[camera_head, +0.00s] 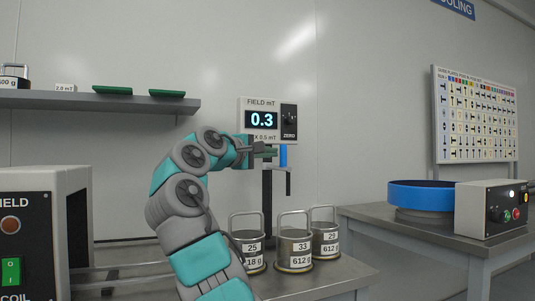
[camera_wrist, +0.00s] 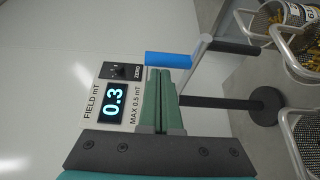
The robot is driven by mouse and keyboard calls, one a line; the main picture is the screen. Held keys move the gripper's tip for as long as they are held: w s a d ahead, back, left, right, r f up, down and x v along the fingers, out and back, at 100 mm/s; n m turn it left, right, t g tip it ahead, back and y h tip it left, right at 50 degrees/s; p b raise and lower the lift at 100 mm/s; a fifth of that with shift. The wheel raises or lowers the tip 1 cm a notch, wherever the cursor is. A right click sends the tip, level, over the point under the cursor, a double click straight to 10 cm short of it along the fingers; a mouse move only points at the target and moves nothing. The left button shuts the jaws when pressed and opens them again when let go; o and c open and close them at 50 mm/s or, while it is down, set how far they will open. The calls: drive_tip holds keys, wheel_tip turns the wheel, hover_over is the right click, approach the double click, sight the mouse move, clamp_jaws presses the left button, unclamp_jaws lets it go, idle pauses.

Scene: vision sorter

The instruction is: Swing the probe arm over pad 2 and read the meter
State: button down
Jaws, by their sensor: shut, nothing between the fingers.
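The field meter (camera_head: 261,120) on the wall reads 0.3 and is marked MAX 0.5 mT; the same 0.3 shows sideways in the wrist view (camera_wrist: 112,102). Below it a dark post (camera_head: 267,205) carries an arm with a blue handle (camera_head: 283,156), apparently the probe arm. The blue handle also shows in the wrist view (camera_wrist: 168,60), with a grey bar and dark end beside it. My gripper (camera_head: 271,151) is shut and empty, its green fingertips (camera_wrist: 161,74) close to the blue handle; contact cannot be told. No pad marked 2 is visible.
A FIELD COIL box (camera_head: 28,240) is at left. A blue round bowl (camera_head: 420,196) and control box (camera_head: 491,210) sit on the right table.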

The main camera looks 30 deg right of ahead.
drive_tip(key=shift+r, duration=0.1)
drive_tip(key=shift+w+a+r+n+t+b, duration=0.15)
drive_tip(key=shift+w+r+n+t+b, duration=0.15)
drive_tip(key=shift+r+b, duration=0.3)
drive_tip(key=shift+s+d+f+t+y+b, duration=0.45)
drive_tip(key=shift+s+d+f, duration=0.2)
drive_tip(key=shift+d, duration=0.2)
drive_tip(key=w+a+p+v, duration=0.1)
drive_tip(key=w+v, duration=0.1)
drive_tip(key=v, duration=1)
drive_tip(key=shift+w+a+f, duration=0.2)
drive_tip(key=shift+a, duration=0.35)
